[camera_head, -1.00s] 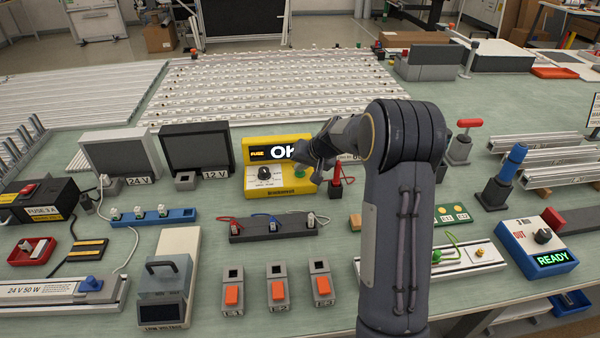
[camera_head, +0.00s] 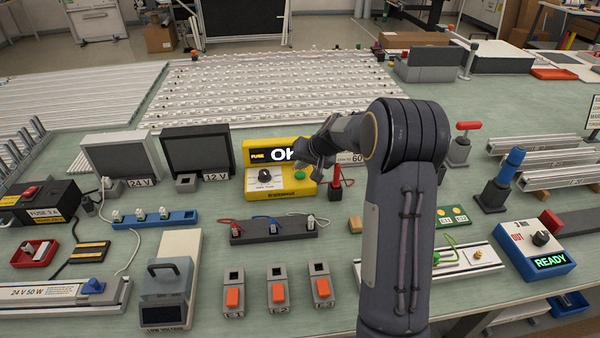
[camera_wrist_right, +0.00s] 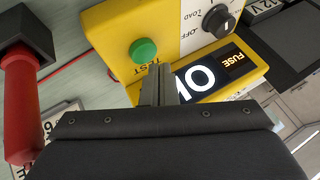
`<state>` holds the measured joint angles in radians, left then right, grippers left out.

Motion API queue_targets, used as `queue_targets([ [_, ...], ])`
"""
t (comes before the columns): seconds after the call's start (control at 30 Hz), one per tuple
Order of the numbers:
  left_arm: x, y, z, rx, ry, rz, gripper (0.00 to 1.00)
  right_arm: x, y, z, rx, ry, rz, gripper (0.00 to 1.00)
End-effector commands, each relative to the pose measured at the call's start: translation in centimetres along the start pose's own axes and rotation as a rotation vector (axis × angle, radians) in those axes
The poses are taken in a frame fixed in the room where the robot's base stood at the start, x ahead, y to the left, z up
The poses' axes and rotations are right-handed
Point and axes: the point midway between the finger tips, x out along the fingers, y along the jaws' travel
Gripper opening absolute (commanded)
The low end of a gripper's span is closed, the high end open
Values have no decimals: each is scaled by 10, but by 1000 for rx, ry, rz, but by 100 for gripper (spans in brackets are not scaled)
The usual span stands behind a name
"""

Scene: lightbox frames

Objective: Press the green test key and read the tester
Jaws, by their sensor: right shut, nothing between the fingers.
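The yellow tester (camera_head: 262,190) stands in the middle of the bench. Its display (camera_head: 265,156) has a lit FUSE label and large white letters that read OK, the last one partly covered by my gripper. The wrist view shows the tester (camera_wrist_right: 115,28) turned over, with the round green test key (camera_wrist_right: 144,50) beside the word TEST and a black knob (camera_wrist_right: 218,21). My right gripper (camera_head: 319,166) is over the tester's right side. In the wrist view its shut, empty fingers (camera_wrist_right: 157,72) are close to the key; contact cannot be told. My left gripper is out of view.
A red-handled probe (camera_head: 336,183) stands right of the tester. Close in front is a grey strip with plugs (camera_head: 270,235). Grey and black boxes stand at left, and a blue READY box (camera_head: 540,250) at right.

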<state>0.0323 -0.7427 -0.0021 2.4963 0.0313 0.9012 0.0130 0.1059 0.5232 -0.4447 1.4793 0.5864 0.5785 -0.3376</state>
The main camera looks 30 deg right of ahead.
Motion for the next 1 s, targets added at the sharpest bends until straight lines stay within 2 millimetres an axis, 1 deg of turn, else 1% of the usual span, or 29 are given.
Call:
queue_targets([
  [0.27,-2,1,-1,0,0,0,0,-3,-2,-2,0,1,0,0],
  [0.73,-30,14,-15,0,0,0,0,-38,-21,-21,-1,0,0,0],
  [1.0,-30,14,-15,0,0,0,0,-39,-21,-21,-1,0,0,0],
])
